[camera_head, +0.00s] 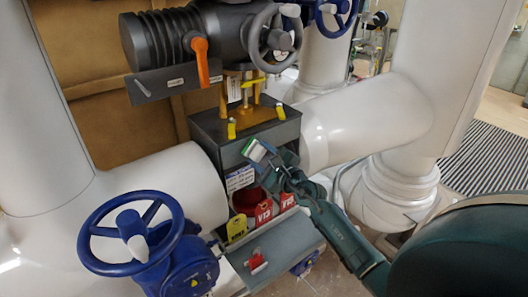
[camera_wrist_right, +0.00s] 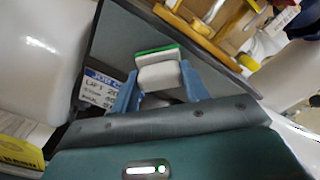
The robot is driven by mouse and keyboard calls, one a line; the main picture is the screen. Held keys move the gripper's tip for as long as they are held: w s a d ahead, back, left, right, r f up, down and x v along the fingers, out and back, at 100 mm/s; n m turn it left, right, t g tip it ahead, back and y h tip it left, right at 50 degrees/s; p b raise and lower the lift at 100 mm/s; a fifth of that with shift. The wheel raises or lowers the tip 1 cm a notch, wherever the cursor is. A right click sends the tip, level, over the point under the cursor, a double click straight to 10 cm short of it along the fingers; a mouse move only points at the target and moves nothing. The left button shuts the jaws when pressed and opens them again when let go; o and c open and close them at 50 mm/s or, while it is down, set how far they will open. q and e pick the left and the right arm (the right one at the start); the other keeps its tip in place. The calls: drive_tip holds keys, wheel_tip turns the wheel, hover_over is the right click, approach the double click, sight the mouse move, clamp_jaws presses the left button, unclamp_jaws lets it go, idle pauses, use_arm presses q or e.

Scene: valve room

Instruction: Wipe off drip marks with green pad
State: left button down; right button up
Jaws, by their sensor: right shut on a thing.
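My right gripper (camera_head: 270,158) is shut on a small pad (camera_head: 258,150) with a green face and a white body. In the right wrist view the pad (camera_wrist_right: 160,70) sits between the two blue-grey fingers of the gripper (camera_wrist_right: 160,88), its green strip on the far side. The pad is in front of the dark grey valve box (camera_head: 225,125); I cannot tell whether it touches. The box's dark face (camera_wrist_right: 122,45) lies behind the pad in the wrist view. I cannot make out drip marks. My left gripper is not in view.
A job card (camera_head: 240,178), red V13 tags (camera_head: 264,212) and a yellow tag (camera_head: 236,227) are below the pad. A grey tray (camera_head: 285,247) holds a red lock (camera_head: 256,261). A blue handwheel (camera_head: 130,234) stands at left; white pipes (camera_head: 365,118) flank the box.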

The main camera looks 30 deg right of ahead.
drive_tip(key=shift+s, duration=0.55)
drive_tip(key=s, duration=0.2)
drive_tip(key=shift+s+d+p, duration=0.15)
drive_tip(key=shift+s+p, duration=0.15)
drive_tip(key=shift+p, duration=0.1)
drive_tip(key=shift+s+d, duration=0.1)
drive_tip(key=shift+s, duration=1.05)
drive_tip(key=shift+s, duration=0.1)
drive_tip(key=s, duration=0.2)
drive_tip(key=shift+s+d, duration=0.15)
drive_tip(key=shift+s, duration=0.25)
